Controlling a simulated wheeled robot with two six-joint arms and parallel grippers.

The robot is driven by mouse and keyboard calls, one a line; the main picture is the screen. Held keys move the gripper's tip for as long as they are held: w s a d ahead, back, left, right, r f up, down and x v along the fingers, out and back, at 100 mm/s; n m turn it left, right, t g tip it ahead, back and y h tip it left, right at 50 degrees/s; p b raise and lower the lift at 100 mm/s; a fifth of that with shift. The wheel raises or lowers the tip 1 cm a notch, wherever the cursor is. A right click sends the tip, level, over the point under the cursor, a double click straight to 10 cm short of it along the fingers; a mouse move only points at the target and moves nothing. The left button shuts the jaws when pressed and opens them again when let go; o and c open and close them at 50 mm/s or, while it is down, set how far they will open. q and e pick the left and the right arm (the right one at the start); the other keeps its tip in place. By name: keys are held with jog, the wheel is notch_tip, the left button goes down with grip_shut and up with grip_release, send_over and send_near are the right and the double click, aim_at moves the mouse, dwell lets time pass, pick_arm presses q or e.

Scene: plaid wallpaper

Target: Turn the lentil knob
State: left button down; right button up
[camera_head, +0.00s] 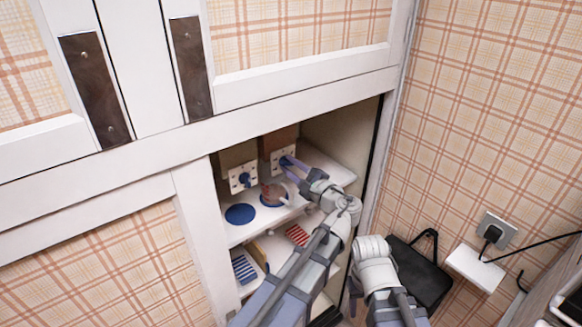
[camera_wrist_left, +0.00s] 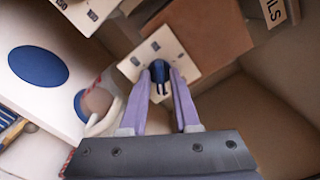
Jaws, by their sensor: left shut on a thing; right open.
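A blue knob (camera_wrist_left: 158,72) sits on a square cream plate with printed marks (camera_wrist_left: 178,47) on the front of a brown box inside the cabinet. My left gripper (camera_wrist_left: 160,78) has its two purple fingers on either side of this knob and is shut on it. A label ending in "ILS" (camera_wrist_left: 274,10) shows above, partly cut off. In the head view, my left gripper (camera_head: 289,163) reaches into the cabinet to the right-hand plate (camera_head: 276,164). My right arm shows at the lower right, but its gripper cannot be made out.
A second plate with a blue knob (camera_head: 243,178) is to the left. Striped items lie lower down. The cabinet's right side wall is close to my left arm.

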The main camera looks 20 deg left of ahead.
pick_arm(q)
jog(key=n, duration=0.6)
jog(key=shift+n, duration=0.3)
jog(key=n, duration=0.3)
jog(key=shift+n, duration=0.3)
jog(key=n, duration=0.3)
jog(key=shift+n, duration=0.3)
jog(key=n, duration=0.5)
jog(key=shift+s, duration=0.1)
jog(key=n, duration=0.5)
jog(key=shift+n, duration=0.5)
jog(key=c, duration=0.9)
grip_release()
